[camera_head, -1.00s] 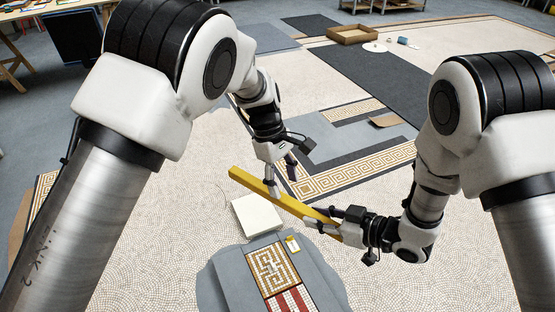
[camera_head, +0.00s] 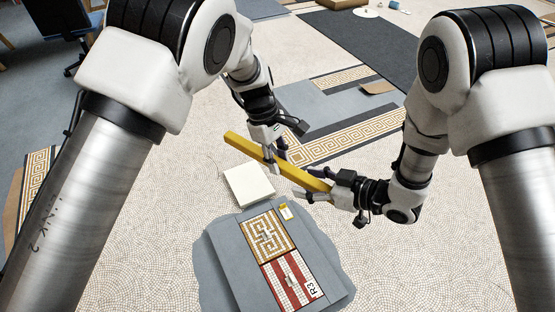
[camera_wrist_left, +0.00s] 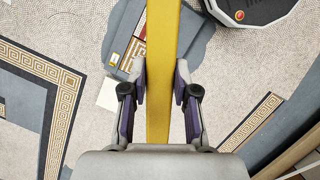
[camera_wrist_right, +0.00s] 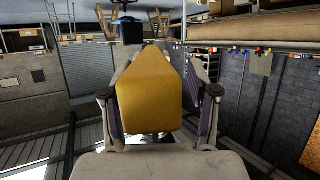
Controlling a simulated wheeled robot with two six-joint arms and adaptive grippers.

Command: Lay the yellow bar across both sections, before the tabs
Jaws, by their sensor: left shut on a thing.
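The long yellow bar (camera_head: 262,155) is held in the air, slanting down to the right, beyond the panels. My left gripper (camera_head: 274,160) is shut on it near its middle; the left wrist view shows the bar (camera_wrist_left: 160,70) between both fingers. My right gripper (camera_head: 318,190) is around the bar's right end with its fingers apart; its wrist view shows a gap beside the bar (camera_wrist_right: 150,95). Two sections lie joined on a grey base: a gold meander panel (camera_head: 252,236) and a red and white panel (camera_head: 273,271). Each has a small pale piece near its middle, perhaps a tab.
The grey base (camera_head: 225,260) has bare margin around the sections. A white square block (camera_head: 248,185) lies just beyond it, below the bar. Mosaic floor is clear to the right.

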